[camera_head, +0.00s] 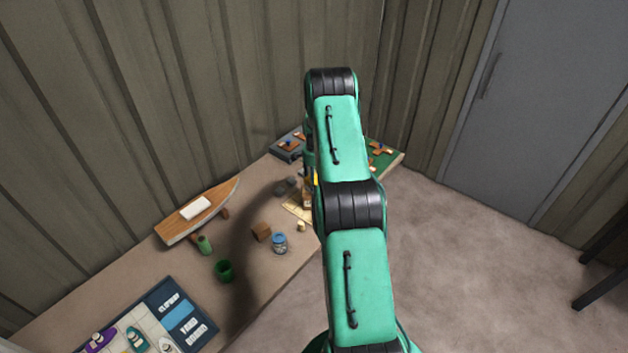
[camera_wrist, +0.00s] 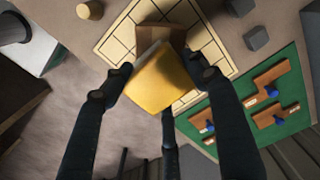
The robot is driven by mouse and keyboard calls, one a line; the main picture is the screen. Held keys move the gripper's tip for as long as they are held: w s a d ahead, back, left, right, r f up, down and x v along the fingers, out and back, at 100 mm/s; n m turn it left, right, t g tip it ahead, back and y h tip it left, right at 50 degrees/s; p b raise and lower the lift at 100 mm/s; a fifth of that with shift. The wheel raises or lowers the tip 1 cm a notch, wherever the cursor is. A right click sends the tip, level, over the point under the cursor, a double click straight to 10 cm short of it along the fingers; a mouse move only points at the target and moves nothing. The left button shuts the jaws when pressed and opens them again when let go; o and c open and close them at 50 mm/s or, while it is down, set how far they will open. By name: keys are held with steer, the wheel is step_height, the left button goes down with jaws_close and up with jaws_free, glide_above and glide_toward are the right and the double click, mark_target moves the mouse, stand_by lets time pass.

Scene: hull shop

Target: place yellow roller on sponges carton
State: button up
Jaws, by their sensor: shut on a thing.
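The yellow roller (camera_wrist: 160,85) is between the two fingers of my gripper (camera_wrist: 157,70) in the wrist view, and the gripper is shut on it. A brown box-like thing (camera_wrist: 160,42) shows just behind the roller, over a pale gridded board (camera_wrist: 118,42). It may be the sponges carton, but I see no label. I cannot tell whether the roller touches it. In the head view my arm hides the gripper, and only a small yellow patch (camera_head: 316,179) shows beside the arm.
A green board (camera_wrist: 245,110) with brown pieces lies to the right in the wrist view. Grey blocks (camera_wrist: 256,38) are near it. In the head view, a brown block (camera_head: 261,231), blue-lidded jar (camera_head: 279,243), green cup (camera_head: 225,271) and boat hull (camera_head: 197,212) stand on the bench.

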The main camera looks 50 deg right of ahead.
steer(key=shift+f, duration=0.15)
steer(key=o, duration=1.4)
step_height(320, 180, up, 12)
steer(key=shift+r+b, duration=0.15)
steer(key=shift+b, duration=1)
